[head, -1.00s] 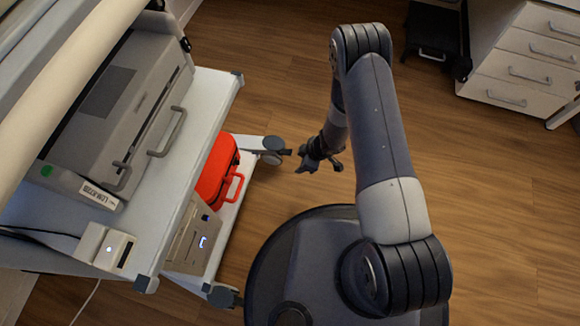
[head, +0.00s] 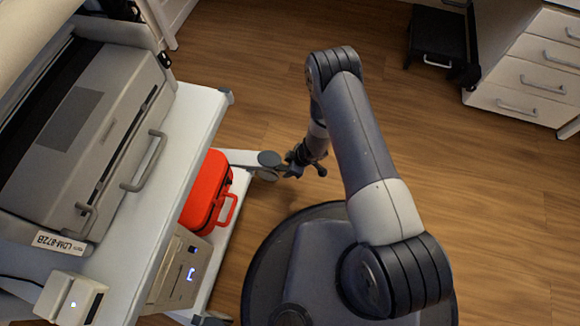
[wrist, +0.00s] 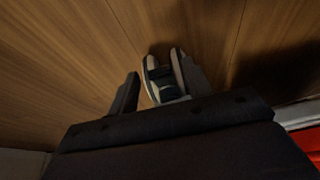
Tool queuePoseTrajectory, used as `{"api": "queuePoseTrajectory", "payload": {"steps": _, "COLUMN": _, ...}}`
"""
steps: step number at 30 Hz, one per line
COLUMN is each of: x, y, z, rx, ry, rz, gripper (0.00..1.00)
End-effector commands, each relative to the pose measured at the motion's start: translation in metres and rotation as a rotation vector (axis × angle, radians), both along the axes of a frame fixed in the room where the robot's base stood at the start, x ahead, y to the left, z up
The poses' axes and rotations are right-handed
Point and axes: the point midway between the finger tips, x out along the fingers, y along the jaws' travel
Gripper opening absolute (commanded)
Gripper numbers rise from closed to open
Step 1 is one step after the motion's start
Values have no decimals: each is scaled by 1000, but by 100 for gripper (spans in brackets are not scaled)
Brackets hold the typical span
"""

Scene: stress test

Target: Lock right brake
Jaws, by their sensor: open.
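My gripper (head: 293,163) is at floor level beside the caster (head: 268,160) at the far corner of the cart's lower shelf. In the wrist view the caster (wrist: 158,72) has two pale-rimmed wheels and a dark middle part. It shows between and just beyond the fingers of my open gripper (wrist: 162,88), close to the right finger. I cannot tell whether a finger touches it. The brake lever is not clearly made out; the dark part between the wheels may be it. Another caster (head: 213,319) is cut off at the bottom edge of the head view.
The cart's white top (head: 205,100) carries a grey machine (head: 100,130) and overhangs the lower shelf. A red case (head: 207,190) and a beige box (head: 182,270) sit below. A drawer cabinet (head: 525,75) stands at the far right.

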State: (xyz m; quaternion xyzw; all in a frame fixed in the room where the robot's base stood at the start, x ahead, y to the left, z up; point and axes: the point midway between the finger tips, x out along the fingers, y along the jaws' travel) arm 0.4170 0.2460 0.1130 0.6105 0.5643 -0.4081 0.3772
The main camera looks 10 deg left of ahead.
Motion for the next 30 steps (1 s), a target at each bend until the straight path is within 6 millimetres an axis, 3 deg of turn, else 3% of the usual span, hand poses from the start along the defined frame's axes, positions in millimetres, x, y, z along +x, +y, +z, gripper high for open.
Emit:
{"api": "queuePoseTrajectory", "payload": {"steps": 4, "x": 0, "y": 0, "z": 0, "rx": 0, "ry": 0, "rz": 0, "gripper": 47}}
{"api": "queuePoseTrajectory", "payload": {"steps": 20, "x": 0, "y": 0, "z": 1, "rx": 0, "ry": 0, "rz": 0, "gripper": 4}}
{"api": "queuePoseTrajectory", "payload": {"steps": 30, "x": 0, "y": -2, "z": -5, "rx": 44, "ry": -2, "rz": -1, "gripper": 3}}
